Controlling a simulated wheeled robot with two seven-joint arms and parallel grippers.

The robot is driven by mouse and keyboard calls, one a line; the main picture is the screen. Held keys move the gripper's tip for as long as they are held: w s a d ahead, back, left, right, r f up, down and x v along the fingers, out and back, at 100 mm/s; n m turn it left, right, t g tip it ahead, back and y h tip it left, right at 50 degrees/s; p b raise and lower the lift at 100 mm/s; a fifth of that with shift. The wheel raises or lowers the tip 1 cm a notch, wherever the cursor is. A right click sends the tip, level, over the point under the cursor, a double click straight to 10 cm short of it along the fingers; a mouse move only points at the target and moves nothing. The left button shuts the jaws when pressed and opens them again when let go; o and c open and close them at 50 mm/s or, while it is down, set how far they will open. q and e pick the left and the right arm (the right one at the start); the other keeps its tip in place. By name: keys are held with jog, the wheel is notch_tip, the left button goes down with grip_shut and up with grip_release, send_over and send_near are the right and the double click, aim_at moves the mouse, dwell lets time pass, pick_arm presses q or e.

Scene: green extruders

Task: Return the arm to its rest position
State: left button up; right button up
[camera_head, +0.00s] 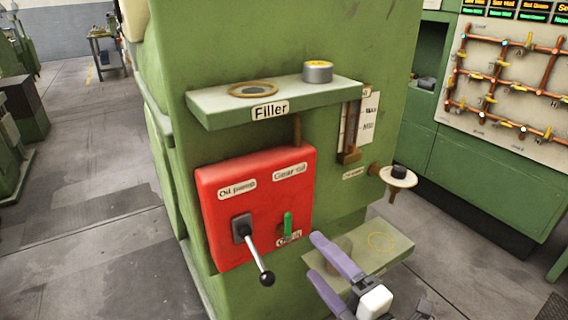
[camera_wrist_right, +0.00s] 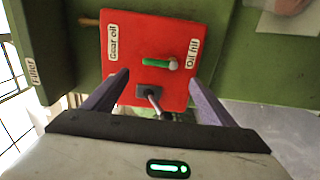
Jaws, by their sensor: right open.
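My right gripper (camera_head: 314,257) is at the lower right of the head view, its two purple fingers spread and empty. In the right wrist view the open fingers (camera_wrist_right: 158,80) show with the red control box (camera_wrist_right: 180,32) beyond and between them. In the head view the red box (camera_head: 215,212) is on the front of the green machine, left of the gripper. It carries a lever (camera_head: 255,256) with a black ball end pointing down right, and a small green-handled switch (camera_head: 288,224). The fingers appear apart from both. My left gripper is not in view.
A green Filler shelf (camera_head: 215,106) juts out above the box and holds a brass ring (camera_head: 253,90) and a grey cap (camera_head: 318,72). A lower green shelf (camera_head: 395,240) lies beside the gripper. A round white-topped fitting (camera_head: 398,177) sticks out at right. Floor is open at left.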

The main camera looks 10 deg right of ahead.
jog(key=s+d+f+m+g+h, duration=0.2)
jog(key=s+f+m+g, duration=0.2)
jog(key=s+f+m, duration=0.6)
jog(key=s+d+f+m+g+h, duration=0.3)
jog(key=s+f+m, duration=0.7)
jog(key=f, duration=0.6)
jog(key=shift+s+f+m+g, duration=0.2)
jog(key=shift+f+m+g, duration=0.1)
jog(key=shift+m+g, duration=0.15)
